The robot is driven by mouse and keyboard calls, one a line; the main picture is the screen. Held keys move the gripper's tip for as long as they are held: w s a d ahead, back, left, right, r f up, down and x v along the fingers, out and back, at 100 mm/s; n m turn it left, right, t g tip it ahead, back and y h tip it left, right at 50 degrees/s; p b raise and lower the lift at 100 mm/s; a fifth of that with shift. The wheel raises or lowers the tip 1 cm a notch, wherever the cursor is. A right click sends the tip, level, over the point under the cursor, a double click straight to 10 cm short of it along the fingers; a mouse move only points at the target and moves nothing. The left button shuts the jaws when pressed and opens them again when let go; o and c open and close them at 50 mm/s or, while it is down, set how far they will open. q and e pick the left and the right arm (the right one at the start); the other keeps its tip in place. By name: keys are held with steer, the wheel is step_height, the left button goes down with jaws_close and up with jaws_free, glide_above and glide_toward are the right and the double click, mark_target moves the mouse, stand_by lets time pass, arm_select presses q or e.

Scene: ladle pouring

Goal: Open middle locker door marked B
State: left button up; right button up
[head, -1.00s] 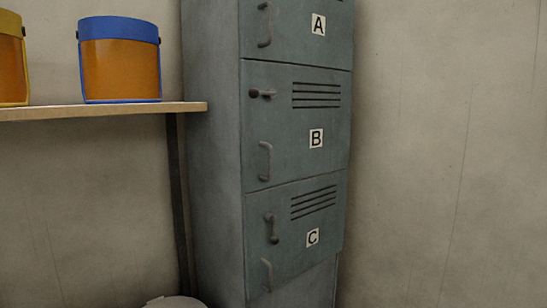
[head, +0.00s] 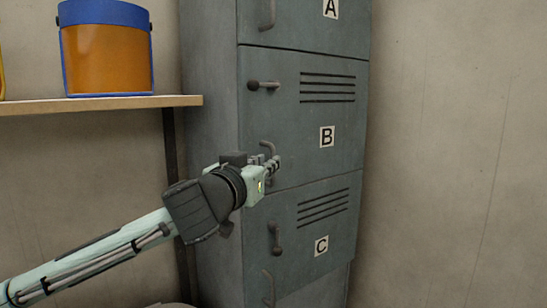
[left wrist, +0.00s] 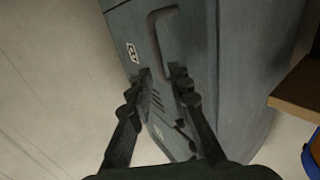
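The grey-green middle locker door marked B (head: 312,120) is shut in the head view. Its round-ended latch (head: 263,85) lies horizontal at the upper left. Its curved pull handle (head: 267,147) is at the lower left. My left gripper (head: 275,162) is at that handle and covers its lower part; I cannot tell whether they touch. In the left wrist view my left gripper (left wrist: 162,75) has its two fingers apart, with nothing clearly held between them. My right gripper is not in view.
Door A (head: 305,22) is above and door C (head: 318,230), with an upright latch (head: 276,240), is below. A wooden shelf (head: 120,105) with an orange and blue container (head: 106,55) is at the left. Bare wall (head: 450,150) is to the right.

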mark_target(273, 184)
arm_select(q)
steer(key=x, duration=0.4)
steer(key=shift+w+d, duration=0.1)
steer(key=shift+w, duration=0.1)
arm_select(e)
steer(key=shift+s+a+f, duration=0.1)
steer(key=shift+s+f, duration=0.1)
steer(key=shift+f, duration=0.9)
arm_select(q)
steer(key=shift+c, duration=0.4)
jaws_close()
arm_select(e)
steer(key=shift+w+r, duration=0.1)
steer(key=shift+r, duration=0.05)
